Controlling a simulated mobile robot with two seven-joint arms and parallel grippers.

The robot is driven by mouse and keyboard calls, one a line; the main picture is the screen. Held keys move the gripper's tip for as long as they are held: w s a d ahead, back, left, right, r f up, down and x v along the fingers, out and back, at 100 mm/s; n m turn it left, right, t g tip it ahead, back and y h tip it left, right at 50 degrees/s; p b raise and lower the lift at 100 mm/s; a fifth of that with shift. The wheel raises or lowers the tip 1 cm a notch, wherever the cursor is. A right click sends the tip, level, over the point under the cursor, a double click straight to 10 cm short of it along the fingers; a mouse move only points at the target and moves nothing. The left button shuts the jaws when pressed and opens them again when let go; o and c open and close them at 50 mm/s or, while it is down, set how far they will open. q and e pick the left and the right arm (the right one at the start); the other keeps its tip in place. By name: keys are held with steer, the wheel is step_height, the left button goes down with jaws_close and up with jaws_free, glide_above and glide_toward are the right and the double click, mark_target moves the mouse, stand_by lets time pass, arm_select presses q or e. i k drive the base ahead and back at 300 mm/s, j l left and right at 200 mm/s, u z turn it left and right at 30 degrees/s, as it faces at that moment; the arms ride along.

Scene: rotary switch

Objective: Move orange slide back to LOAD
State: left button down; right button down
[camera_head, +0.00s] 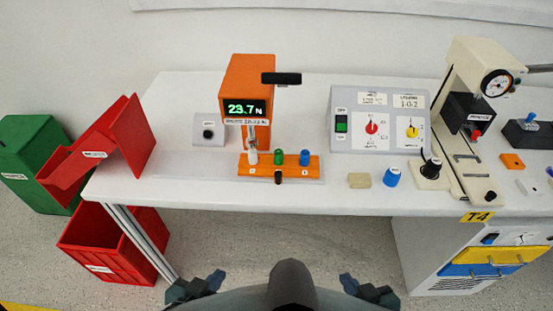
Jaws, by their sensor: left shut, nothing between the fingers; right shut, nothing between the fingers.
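The orange slide (300,167) is a flat orange bar at the foot of an orange test device (249,75) on the white table. White (252,157), green (279,157) and blue (305,158) pegs stand on it, and a dark knob (278,178) sits at its front edge. Small labels on the bar are too small to read. The device's display reads 23.7 N. My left gripper (196,287) and my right gripper (371,291) are both shut and empty at the bottom of the view, below the table's front edge, well apart from the slide.
A grey switch panel (381,150) with red and yellow knobs stands right of the device. A beige press (470,80) is further right. A tan block (359,180) and a blue knob (391,177) lie near the front.

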mark_target(265, 167)
steer(key=i+l+u, duration=0.1)
steer(key=l, duration=1.55)
steer(key=i+u, duration=0.05)
steer(key=i, duration=0.05)
